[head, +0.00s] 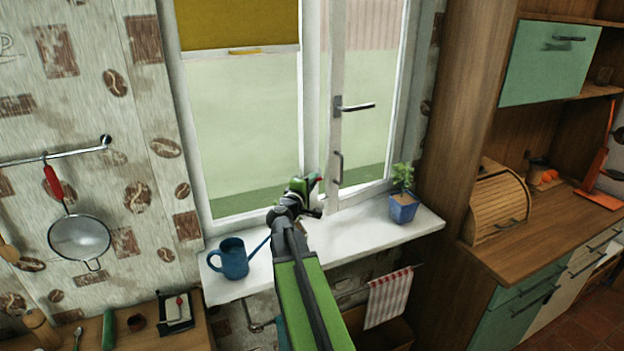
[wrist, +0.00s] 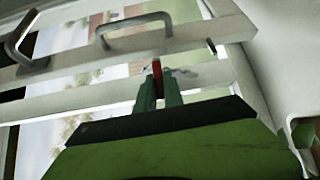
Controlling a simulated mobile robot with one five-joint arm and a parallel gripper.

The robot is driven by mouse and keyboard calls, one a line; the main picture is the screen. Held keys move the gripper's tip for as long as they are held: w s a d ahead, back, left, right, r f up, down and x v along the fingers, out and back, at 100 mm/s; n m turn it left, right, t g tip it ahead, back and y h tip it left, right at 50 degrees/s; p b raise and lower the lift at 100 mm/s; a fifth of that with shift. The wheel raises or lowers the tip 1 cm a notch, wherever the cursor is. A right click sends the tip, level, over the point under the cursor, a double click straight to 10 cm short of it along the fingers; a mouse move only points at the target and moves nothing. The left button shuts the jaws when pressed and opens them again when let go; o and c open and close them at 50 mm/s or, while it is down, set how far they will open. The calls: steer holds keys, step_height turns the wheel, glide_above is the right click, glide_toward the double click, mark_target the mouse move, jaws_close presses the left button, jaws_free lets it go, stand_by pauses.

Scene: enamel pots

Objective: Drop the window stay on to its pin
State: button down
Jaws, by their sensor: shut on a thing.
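My gripper (head: 311,184) is at the window, above the sill, in front of the lower part of the casement. In the wrist view its two green fingers (wrist: 158,88) are shut on a small red piece (wrist: 157,68), which I take for the grip of the window stay. A thin grey metal piece (wrist: 184,72) shows just beyond the fingertips; whether it joins the red piece is unclear. Most of the stay is hidden. A small dark peg (wrist: 211,46) shows to the right of the fingers; I cannot tell if it is the pin.
The casement carries a lever handle (head: 356,106) and a pull handle (head: 339,168). On the white sill (head: 345,235) stand a blue watering can (head: 232,261) at left and a potted plant (head: 403,207) at right. A yellow blind (head: 240,22) hangs above.

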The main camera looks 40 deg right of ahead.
steer(key=shift+s+a+f+b, duration=0.15)
steer(key=shift+s+f+b, duration=0.3)
steer(key=shift+f+b, duration=0.35)
steer(key=shift+s+a+f+b, duration=0.15)
steer(key=shift+s+f+b, duration=0.35)
steer(key=shift+f, duration=0.35)
steer(key=c, duration=1.5)
jaws_free()
steer(key=shift+o, duration=0.2)
steer(key=shift+a, duration=0.1)
